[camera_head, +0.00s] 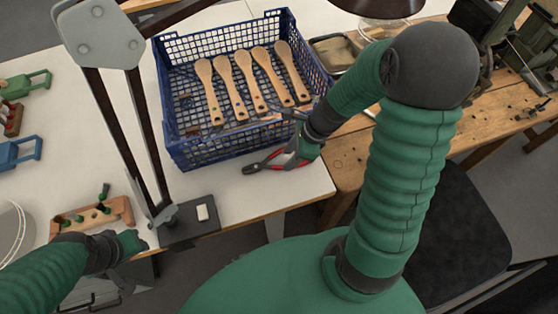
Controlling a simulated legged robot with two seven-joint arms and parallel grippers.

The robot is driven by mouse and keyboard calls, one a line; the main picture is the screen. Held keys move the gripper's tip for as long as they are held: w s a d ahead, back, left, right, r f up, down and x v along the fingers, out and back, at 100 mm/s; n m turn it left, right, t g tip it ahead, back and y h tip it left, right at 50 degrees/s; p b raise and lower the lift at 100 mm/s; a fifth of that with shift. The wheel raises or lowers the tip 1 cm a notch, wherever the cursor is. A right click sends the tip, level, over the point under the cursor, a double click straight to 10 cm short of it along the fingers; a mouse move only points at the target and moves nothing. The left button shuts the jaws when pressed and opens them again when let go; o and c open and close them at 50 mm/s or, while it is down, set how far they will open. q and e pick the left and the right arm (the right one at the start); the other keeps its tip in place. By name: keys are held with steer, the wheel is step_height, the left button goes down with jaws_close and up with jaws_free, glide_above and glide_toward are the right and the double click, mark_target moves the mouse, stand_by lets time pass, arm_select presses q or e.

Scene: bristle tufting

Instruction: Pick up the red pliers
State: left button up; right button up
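The red pliers (262,167) lie on the white table top just in front of the blue crate, near the table's right front corner. Their red and dark parts show left of my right gripper (298,154), which overlaps their right end. My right gripper is small here and partly covered by its own arm, so I cannot tell whether its fingers are closed on the pliers or only around or above them. My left gripper (128,268) is at the lower left, by the table's front edge, away from the pliers. Its finger gap is not clear.
A blue mesh crate (212,150) holds several wooden brushes (243,84) and some thin tools. A lamp (105,35) with a dark base (188,226) stands left of the pliers. A wooden rack (92,217) is near my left gripper. A wooden bench (430,120) adjoins at right.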

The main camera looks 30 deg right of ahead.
steer(key=x, duration=0.1)
steer(key=b+x, duration=0.1)
steer(key=x, duration=0.1)
steer(key=shift+s+f, duration=0.25)
steer(key=shift+s, duration=0.05)
steer(key=shift+w+a+f, duration=0.15)
steer(key=shift+w+f, duration=0.05)
steer(key=shift+a+r, duration=0.1)
steer(key=shift+a, duration=0.05)
jaws_close()
stand_by(0.7)
